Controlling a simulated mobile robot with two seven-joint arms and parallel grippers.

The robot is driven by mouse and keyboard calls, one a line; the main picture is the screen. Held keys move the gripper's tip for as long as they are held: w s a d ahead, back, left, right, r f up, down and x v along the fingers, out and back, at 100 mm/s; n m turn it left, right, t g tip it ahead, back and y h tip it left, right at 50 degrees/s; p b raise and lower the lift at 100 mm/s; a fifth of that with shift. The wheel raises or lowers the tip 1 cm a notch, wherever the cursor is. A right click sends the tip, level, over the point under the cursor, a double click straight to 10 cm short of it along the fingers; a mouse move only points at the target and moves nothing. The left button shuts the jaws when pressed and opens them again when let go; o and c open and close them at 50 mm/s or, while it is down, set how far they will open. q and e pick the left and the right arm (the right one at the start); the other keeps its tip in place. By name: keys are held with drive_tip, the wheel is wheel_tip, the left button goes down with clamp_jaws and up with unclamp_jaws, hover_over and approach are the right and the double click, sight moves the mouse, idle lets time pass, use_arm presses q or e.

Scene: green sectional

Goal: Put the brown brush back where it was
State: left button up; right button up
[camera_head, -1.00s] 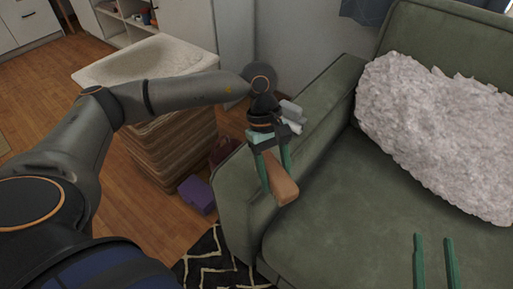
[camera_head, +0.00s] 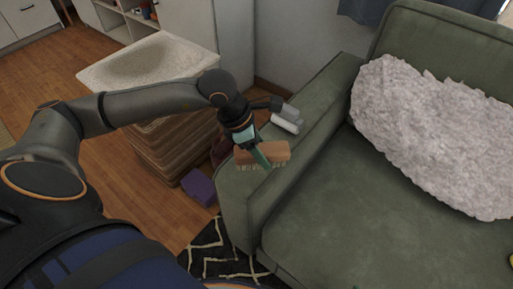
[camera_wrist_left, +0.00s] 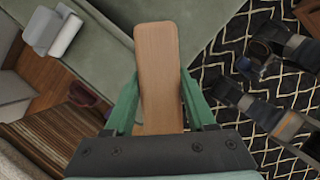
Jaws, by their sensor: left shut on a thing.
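The brown brush (camera_head: 262,153) has a wooden back and pale bristles. My left gripper (camera_head: 262,157) is shut on it and holds it near the front end of the sofa's left armrest (camera_head: 240,190). In the head view the bristles face down and the brush lies roughly level; whether it touches the armrest I cannot tell. In the left wrist view the brush's wooden back (camera_wrist_left: 158,75) stands between the two green fingers (camera_wrist_left: 160,105). My right gripper is not in view.
A green sofa (camera_head: 350,220) with a fluffy white cushion (camera_head: 430,135) fills the right. A woven basket-like stand (camera_head: 165,150) with a pale top is left of the armrest. A purple object (camera_head: 199,187) lies on the floor. A patterned rug (camera_head: 215,255) is in front.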

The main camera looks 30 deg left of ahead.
use_arm(q)
drive_tip(key=w+a+f, duration=0.4)
drive_tip(key=w+f, duration=0.1)
drive_tip(key=w+a+f+b, duration=0.1)
drive_tip(key=w+a+f, duration=0.1)
drive_tip(key=shift+w+a+f, duration=0.15)
drive_tip(key=shift+f, duration=0.2)
drive_tip(key=shift+w+a+f, duration=0.1)
drive_tip(key=shift+f, duration=0.15)
drive_tip(key=shift+f+b, duration=0.35)
drive_tip(key=shift+f, duration=1.15)
drive_tip(key=shift+f, duration=0.2)
drive_tip(key=o, duration=1.3)
drive_tip(key=shift+r, duration=0.1)
